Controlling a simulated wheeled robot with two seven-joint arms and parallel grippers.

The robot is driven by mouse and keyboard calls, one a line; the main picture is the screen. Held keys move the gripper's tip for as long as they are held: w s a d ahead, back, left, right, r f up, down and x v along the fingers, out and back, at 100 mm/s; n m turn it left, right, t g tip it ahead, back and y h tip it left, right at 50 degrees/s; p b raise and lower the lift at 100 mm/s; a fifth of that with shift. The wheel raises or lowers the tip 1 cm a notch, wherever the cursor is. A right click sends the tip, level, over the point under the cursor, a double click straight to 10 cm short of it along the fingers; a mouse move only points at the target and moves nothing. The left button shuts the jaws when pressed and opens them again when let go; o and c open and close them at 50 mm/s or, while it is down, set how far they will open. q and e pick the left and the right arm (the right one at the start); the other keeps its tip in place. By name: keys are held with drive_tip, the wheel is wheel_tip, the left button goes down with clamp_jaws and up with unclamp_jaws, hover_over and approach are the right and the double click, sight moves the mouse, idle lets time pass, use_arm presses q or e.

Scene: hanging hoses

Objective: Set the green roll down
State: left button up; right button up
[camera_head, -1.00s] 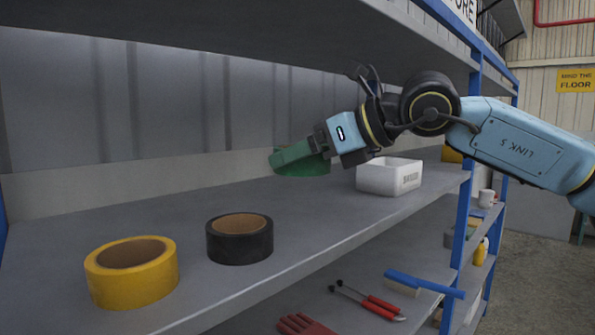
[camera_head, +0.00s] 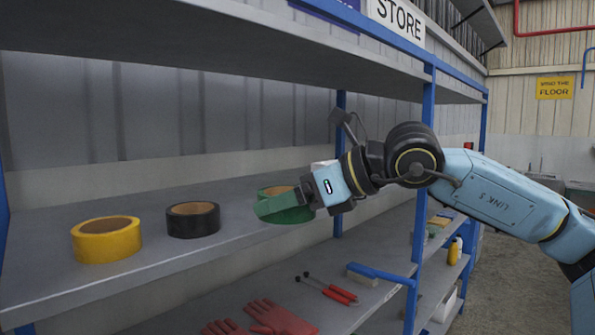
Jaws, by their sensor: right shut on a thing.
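The green roll (camera_head: 267,195) is in my right gripper (camera_head: 286,206), which reaches in from the right over the upper shelf. The jaws are shut on the roll, near the shelf's front edge. The roll's tan core shows at its top, and the gripper covers its right side. I cannot tell whether its underside touches the shelf (camera_head: 170,255). To its left stand a black roll (camera_head: 193,222) and a yellow roll (camera_head: 107,243), both flat on the shelf and apart from it. My left gripper is not in view.
A blue upright (camera_head: 423,170) stands behind my arm. The lower shelf holds red gloves (camera_head: 275,315), a red-handled tool (camera_head: 338,294) and a blue-handled brush (camera_head: 380,273). The shelf between the black and green rolls is clear.

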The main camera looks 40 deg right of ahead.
drive_tip(key=shift+s+a+f+y, duration=0.3)
drive_tip(key=shift+s+a+f, duration=0.1)
drive_tip(key=shift+s+f, duration=0.25)
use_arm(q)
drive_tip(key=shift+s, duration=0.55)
use_arm(e)
drive_tip(key=a+f+n+g+y, duration=0.1)
drive_tip(key=a+f, duration=0.3)
drive_tip(key=f, duration=0.7)
drive_tip(key=a+f+n+g+y, duration=0.1)
drive_tip(key=a+f+n+y, duration=0.1)
drive_tip(key=f, duration=0.9)
drive_tip(key=a+f+n+g+y, duration=0.1)
drive_tip(key=a+f+n+g, duration=0.1)
drive_tip(key=a+f, duration=0.4)
wheel_tip(320, 180, down, 6)
drive_tip(key=shift+r+n+y, duration=0.15)
drive_tip(key=shift+n+y, duration=0.25)
drive_tip(key=shift+n, duration=0.1)
drive_tip(key=shift+s, duration=0.1)
